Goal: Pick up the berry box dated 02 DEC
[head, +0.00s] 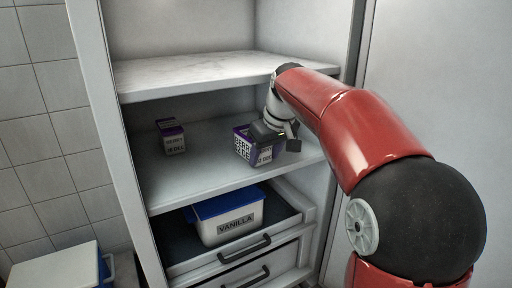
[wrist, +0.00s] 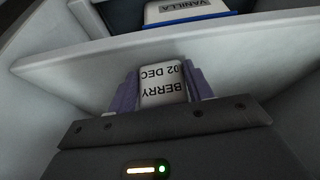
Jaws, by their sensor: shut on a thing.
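The berry box dated 02 DEC (wrist: 163,86) is between the two fingers of my gripper (wrist: 162,92) in the wrist view, its label upside down there. The gripper is shut on it. In the head view this purple and white box (head: 243,146) is at the right part of the middle shelf, partly covered by my gripper (head: 272,140). I cannot tell whether its base touches the shelf. Another berry box (head: 174,141), with a purple top, stands at the left of the same shelf; its date is too small to read surely.
The middle shelf (head: 205,180) is clear between the boxes. An upper shelf (head: 185,75) lies above. Below, an open drawer holds a blue-lidded VANILLA tub (head: 228,222), also in the wrist view (wrist: 190,10). The cabinet's left side panel (head: 105,110) bounds the shelves.

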